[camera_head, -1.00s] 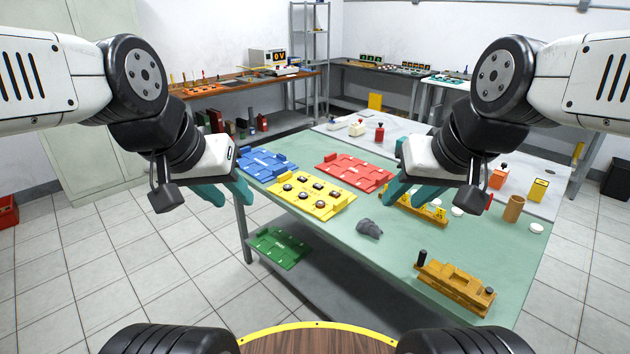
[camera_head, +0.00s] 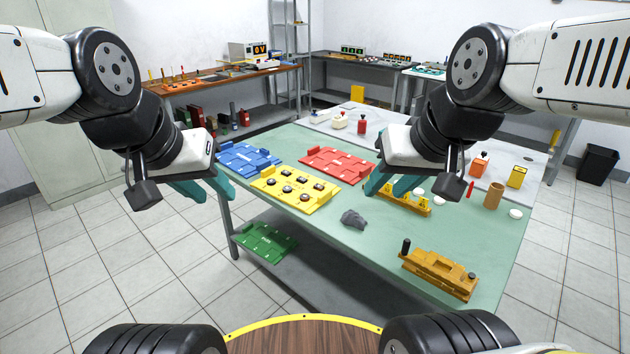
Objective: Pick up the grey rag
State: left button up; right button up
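The grey rag (camera_head: 354,219) lies crumpled on the green table top (camera_head: 330,245), to the right of the yellow plate and up and left of the orange-brown fixture. My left gripper (camera_head: 212,197) is at the table's left edge, left of the yellow plate, with its teal fingers apart and nothing between them. My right gripper (camera_head: 378,192) is above and to the right of the rag, in front of the yellow bracket strip. Its teal fingers are apart and empty. Neither gripper touches the rag.
Blue (camera_head: 247,159), red (camera_head: 336,165) and yellow (camera_head: 294,190) plates lie on the table. An orange-brown fixture (camera_head: 438,276) stands near the front right corner. A yellow bracket strip (camera_head: 405,202) lies behind the rag. A green plate (camera_head: 265,242) is on the lower shelf. The table around the rag is clear.

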aim_at(352, 218)
jog(key=i+l+u, duration=0.25)
jog(key=l, duration=0.4)
jog(key=i+l+u, duration=0.15)
jog(key=i+l, duration=0.1)
jog(key=l, duration=0.1)
